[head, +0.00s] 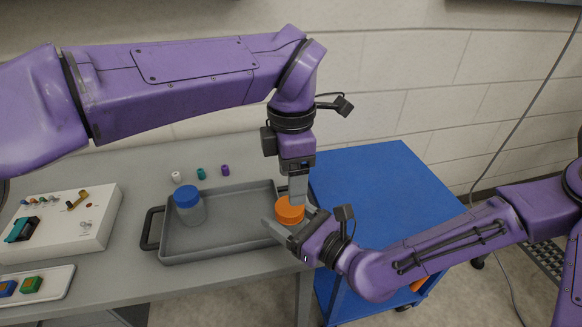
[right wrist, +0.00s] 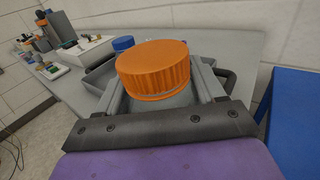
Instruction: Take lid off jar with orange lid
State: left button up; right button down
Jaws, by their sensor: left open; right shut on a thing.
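The jar with the orange lid (head: 289,210) stands at the right end of the grey tray. In the right wrist view the ribbed orange lid (right wrist: 153,66) sits on the jar, and the jar's body below it is mostly hidden. My right gripper (head: 285,222) is shut on the jar just under the lid, one finger on each side. My left gripper (head: 298,189) points down from above, right over the lid's back edge. It is open, though the head view shows its fingers nearly in line. Whether its fingertips touch the lid cannot be told.
The grey tray (head: 225,247) also holds a jar with a blue lid (head: 187,197) at its left. Small white, teal and purple caps (head: 201,174) stand behind it. A white control box (head: 62,232) is at left, a blue cart (head: 375,180) at right.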

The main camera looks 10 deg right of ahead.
pick_arm(q)
notch_tip(320, 180, down, 6)
jog(key=shift+f, duration=0.15)
jog(key=c, duration=0.9)
jog(key=n, duration=0.3)
jog(key=shift+w, duration=0.15)
jog(key=n, duration=0.6)
jog(key=shift+w+a, duration=0.1)
jog(key=shift+a, duration=0.05)
jog(key=n, duration=0.7)
jog(key=shift+a, duration=0.15)
jog(key=shift+r, duration=0.3)
jog(key=shift+r, duration=0.95)
